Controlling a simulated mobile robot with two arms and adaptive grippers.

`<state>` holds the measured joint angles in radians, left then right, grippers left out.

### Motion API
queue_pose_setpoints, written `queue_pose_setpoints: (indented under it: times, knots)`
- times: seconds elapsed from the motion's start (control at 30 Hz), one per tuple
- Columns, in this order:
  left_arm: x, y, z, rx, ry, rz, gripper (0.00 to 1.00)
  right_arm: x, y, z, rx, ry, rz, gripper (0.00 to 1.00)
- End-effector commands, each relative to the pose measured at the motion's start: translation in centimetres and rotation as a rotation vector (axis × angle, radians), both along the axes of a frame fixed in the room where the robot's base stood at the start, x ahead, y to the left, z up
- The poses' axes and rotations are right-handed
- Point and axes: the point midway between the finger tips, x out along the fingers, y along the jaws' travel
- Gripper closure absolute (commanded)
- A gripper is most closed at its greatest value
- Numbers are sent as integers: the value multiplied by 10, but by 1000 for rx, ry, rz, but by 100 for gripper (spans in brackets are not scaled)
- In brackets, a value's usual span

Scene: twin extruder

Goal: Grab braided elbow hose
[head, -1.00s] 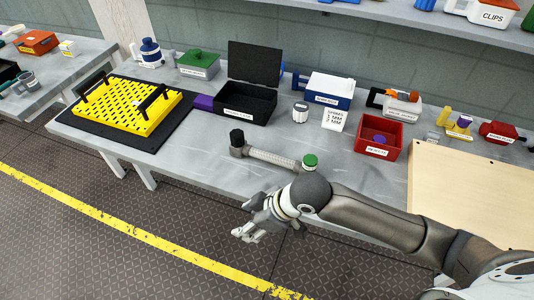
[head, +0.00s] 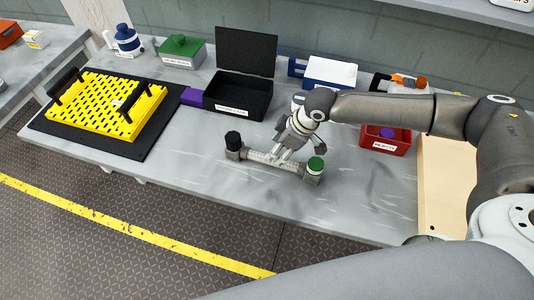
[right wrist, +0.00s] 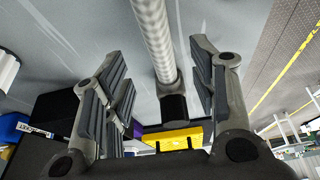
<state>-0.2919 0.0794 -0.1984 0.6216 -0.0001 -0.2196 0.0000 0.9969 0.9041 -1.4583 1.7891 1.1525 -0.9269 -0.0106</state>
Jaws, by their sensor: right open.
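The braided elbow hose (head: 262,157) lies on the grey bench, with a black end (head: 233,141) at the left and a green-capped end (head: 315,165) at the right. My right gripper (head: 281,151) is over the middle of the hose, coming from the back side, with its fingers pointing down toward it. In the right wrist view the braided tube (right wrist: 155,35) runs between the two spread, open fingers (right wrist: 157,62), with a gap on each side. Its black end (right wrist: 173,107) shows lower in that view. My left gripper is not in view.
A yellow perforated tray (head: 110,102) sits on a black mat at the left. An open black box (head: 240,96) stands behind the hose. A red bin (head: 385,146) and a wooden board (head: 445,185) are at the right. The bench front is clear.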

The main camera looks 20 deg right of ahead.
Motion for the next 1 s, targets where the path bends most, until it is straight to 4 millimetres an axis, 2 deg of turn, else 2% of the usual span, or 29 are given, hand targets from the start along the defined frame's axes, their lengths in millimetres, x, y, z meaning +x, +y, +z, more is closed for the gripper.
queue_pose_setpoints:
  times: [0.03,0.1,0.2,0.27,0.43,0.53,0.7,0.97,1.0]
  knots:
    - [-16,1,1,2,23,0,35,1,3,-5,0,1,1,47]
    - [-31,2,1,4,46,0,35,3,4,-11,0,0,1,47]
    - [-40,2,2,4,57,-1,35,4,6,-15,-1,-1,1,47]
    - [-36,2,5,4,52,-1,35,5,7,-18,-2,-1,1,47]
    - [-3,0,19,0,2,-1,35,8,15,-36,-2,1,2,47]
    - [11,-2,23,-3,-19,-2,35,10,19,-49,-1,0,2,47]
    - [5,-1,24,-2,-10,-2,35,13,23,-61,-1,-1,1,47]
    - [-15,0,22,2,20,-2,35,13,23,-63,-1,-1,1,47]
    - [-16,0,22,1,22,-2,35,13,23,-63,-1,-1,1,51]
